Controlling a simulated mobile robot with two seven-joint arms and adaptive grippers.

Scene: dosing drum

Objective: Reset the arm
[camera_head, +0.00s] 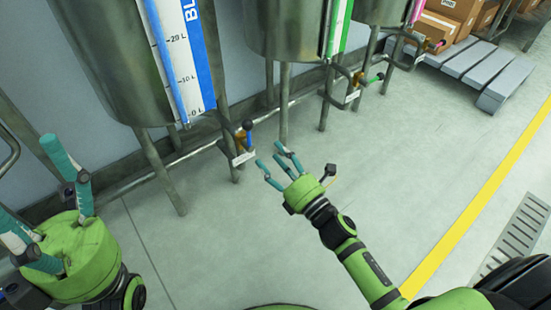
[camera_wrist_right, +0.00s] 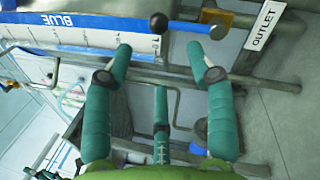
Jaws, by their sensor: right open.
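My right gripper (camera_head: 273,160) is open and empty in the middle of the head view, its teal fingers spread. It is over the floor, just right of the blue drum's outlet valve (camera_head: 243,138), apart from it as far as I can see. In the right wrist view my right gripper (camera_wrist_right: 160,60) shows its fingers apart with nothing between them.
The steel drum with the blue scale (camera_head: 115,60) stands on legs at the upper left. A drum with a green stripe (camera_head: 290,30) stands beside it. Boxes (camera_head: 455,10) and a grey pallet (camera_head: 470,65) are at the upper right. The floor (camera_head: 420,150) around the yellow line is clear.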

